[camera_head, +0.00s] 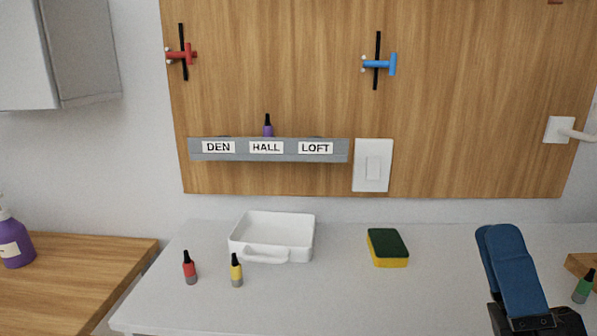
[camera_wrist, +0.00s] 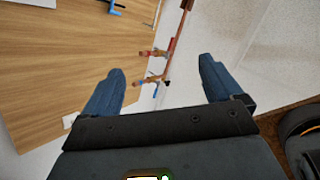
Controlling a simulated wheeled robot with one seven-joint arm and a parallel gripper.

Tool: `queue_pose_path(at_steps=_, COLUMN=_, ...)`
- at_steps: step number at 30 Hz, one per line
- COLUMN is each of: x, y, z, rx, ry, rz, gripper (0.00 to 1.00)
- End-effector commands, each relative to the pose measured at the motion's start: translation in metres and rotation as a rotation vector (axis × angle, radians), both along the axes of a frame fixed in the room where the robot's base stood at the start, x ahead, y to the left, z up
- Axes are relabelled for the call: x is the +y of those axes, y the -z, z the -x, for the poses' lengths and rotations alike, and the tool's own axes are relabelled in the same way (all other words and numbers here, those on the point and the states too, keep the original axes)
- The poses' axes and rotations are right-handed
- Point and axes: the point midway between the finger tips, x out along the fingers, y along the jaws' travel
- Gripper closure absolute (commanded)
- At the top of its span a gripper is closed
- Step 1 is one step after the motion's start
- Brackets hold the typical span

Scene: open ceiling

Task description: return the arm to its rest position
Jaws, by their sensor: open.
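My gripper (camera_head: 513,268) is at the lower right of the head view, above the grey counter (camera_head: 330,305). Its blue fingers overlap there and point up. In the wrist view the two blue fingers stand wide apart with nothing between them, and my gripper (camera_wrist: 162,66) faces the wooden wall panel (camera_wrist: 60,65) and a pipe with valves (camera_wrist: 158,55). The fingers touch nothing that I can see. Most of my arm is out of the head view.
A white tray (camera_head: 250,245), a sponge (camera_head: 388,248), a red bottle (camera_head: 189,268) and a yellow bottle (camera_head: 236,270) stand on the counter. A green bottle (camera_head: 584,288) is right of my gripper. A labelled rack (camera_head: 233,150) on the panel holds a purple bottle (camera_head: 268,126).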

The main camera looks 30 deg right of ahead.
Motion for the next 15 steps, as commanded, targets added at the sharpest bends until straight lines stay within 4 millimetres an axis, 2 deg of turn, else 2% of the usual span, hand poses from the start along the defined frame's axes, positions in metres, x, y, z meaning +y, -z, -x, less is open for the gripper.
queue_pose_path(at_steps=1, x=0.007, y=0.016, z=0.004, rx=0.088, ry=0.016, rz=0.038, gripper=0.07)
queue_pose_path(at_steps=8, x=0.042, y=0.086, z=0.027, rx=0.456, ry=0.07, rz=0.229, gripper=0.07)
queue_pose_path(at_steps=15, x=0.078, y=0.154, z=0.076, rx=0.817, ry=0.083, rz=0.44, gripper=0.07)
